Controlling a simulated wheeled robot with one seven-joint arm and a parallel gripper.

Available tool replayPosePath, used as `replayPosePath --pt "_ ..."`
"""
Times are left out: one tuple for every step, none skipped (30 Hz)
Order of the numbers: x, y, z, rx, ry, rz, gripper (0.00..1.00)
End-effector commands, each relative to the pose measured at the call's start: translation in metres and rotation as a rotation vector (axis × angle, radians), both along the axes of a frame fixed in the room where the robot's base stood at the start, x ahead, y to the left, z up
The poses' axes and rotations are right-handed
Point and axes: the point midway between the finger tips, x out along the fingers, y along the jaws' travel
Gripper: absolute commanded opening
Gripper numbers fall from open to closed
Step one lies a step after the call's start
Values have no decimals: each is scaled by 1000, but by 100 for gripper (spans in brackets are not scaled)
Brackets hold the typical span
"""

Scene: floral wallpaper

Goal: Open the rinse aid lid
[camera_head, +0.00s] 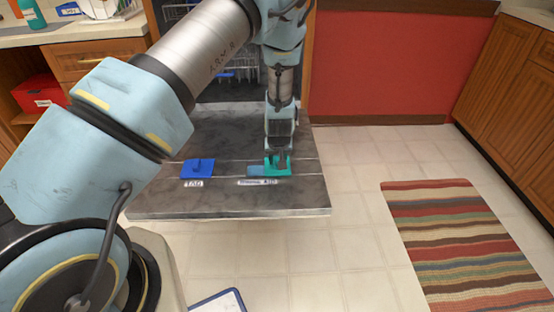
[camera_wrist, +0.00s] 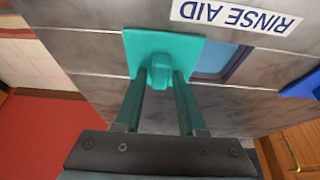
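The teal rinse aid lid (camera_wrist: 192,50) is a flat square with a raised grip in its middle. It lies beside a pale blue recess (camera_wrist: 215,62) in the grey dishwasher door, leaving much of that recess uncovered. The "RINSE AID" label (camera_wrist: 235,14) is upside down in the wrist view. In the head view the lid (camera_head: 285,170) is at the right of the recess (camera_head: 255,170). My gripper (camera_wrist: 160,76) has its two fingers on either side of the raised grip, seemingly closed on it. In the head view my gripper (camera_head: 278,158) reaches straight down to the lid.
A blue lid (camera_head: 198,168) with its own label lies on the open dishwasher door (camera_head: 240,203) to the left. The dishwasher rack is behind my arm. A striped rug (camera_head: 465,240) lies on the tiled floor at right, where the floor is otherwise clear.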

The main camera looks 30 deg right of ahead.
Motion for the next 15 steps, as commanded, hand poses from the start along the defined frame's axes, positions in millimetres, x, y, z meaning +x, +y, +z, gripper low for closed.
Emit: replayPosePath --pt "0 0 0 0 0 0 46" --pt "0 0 0 0 0 0 50" --pt "0 0 0 0 0 0 54" --pt "0 0 0 0 0 0 57" --pt "0 0 0 0 0 0 57" --pt "0 0 0 0 0 0 57" --pt "0 0 0 0 0 0 57" --pt "0 0 0 0 0 0 57" --pt "0 0 0 0 0 0 57" --pt "0 0 0 0 0 0 57" --pt "0 0 0 0 -1 0 57" --pt "0 0 1 0 -1 -1 57" --pt "-1 0 3 0 -1 -1 57" --pt "-1 0 4 0 -1 -1 57" --pt "-2 0 8 -1 -2 -1 57"
